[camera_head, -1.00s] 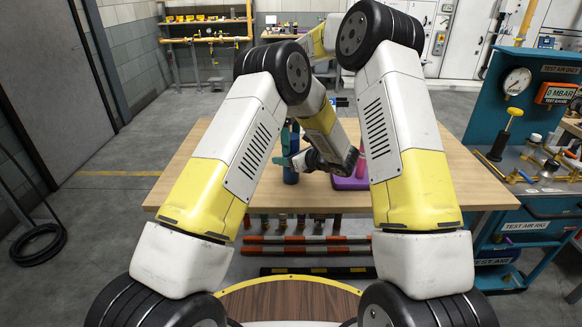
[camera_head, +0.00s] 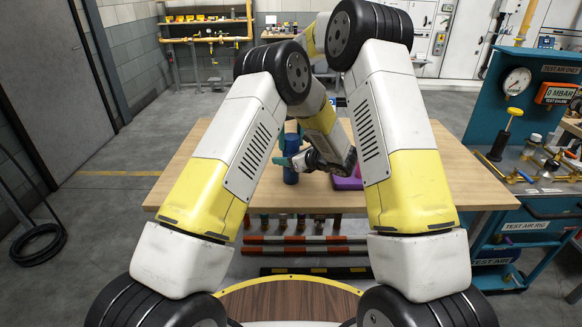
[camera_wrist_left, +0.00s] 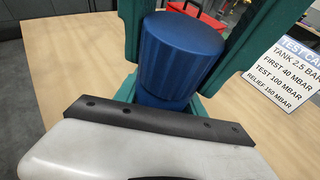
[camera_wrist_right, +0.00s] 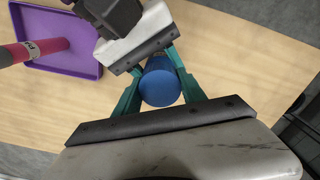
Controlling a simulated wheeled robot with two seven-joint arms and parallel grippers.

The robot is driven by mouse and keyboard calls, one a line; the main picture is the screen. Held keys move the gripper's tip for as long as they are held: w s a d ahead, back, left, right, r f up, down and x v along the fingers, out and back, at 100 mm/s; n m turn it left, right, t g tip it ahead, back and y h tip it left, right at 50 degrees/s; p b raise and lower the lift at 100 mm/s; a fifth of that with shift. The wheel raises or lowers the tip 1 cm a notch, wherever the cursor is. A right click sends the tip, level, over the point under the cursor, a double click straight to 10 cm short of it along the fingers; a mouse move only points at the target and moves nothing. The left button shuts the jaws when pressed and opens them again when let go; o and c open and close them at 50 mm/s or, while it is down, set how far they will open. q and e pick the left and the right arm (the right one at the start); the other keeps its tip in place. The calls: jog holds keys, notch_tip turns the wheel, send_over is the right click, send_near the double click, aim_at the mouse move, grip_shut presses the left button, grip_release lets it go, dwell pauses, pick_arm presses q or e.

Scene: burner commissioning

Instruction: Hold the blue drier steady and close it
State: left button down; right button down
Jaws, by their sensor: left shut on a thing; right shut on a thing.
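The blue drier (camera_head: 291,174) stands upright over the wooden table, mostly behind my arms in the head view. My left gripper (camera_wrist_left: 165,100) is shut on its body from the side. My right gripper (camera_wrist_right: 160,88) comes from above and is shut on the drier's round blue top (camera_wrist_right: 160,82). In the left wrist view this ribbed blue top (camera_wrist_left: 180,52) sits between the large teal fingers, directly above the body.
A purple tray (camera_wrist_right: 85,68) with a red-handled tool (camera_wrist_right: 38,50) lies beside the drier. A printed sign (camera_wrist_left: 288,72) and a red object (camera_wrist_left: 198,10) show in the left wrist view. The teal test rig (camera_head: 530,205) stands at the right. The table (camera_head: 215,165) is bare at left.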

jog(key=c, duration=0.6)
grip_release()
jog(key=shift+r, duration=0.15)
notch_tip(320, 180, up, 12)
jog(key=shift+f, duration=0.15)
pick_arm(q)
jog(key=c, duration=0.6)
grip_release()
jog(key=shift+d, duration=0.1)
